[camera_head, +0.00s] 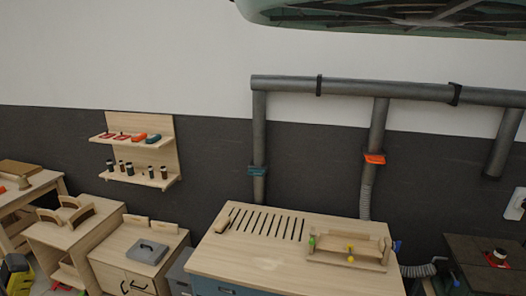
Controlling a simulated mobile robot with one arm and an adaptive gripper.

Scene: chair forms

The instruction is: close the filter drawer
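A pale wooden workbench (290,262) with a row of dark slots in its top stands at the lower middle. A blue-grey front panel (222,286) shows under its near edge, cut off by the bottom of the picture. It may be the filter drawer; I cannot tell whether it is open or shut. My gripper is not in view.
A wooden frame with small coloured parts (348,249) sits on the bench's right. Grey ducts (380,90) run along the wall behind. A low cabinet (138,265) stands left, below a wall shelf (132,139). A dark table (485,262) stands right. A green-rimmed object (390,15) hangs overhead.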

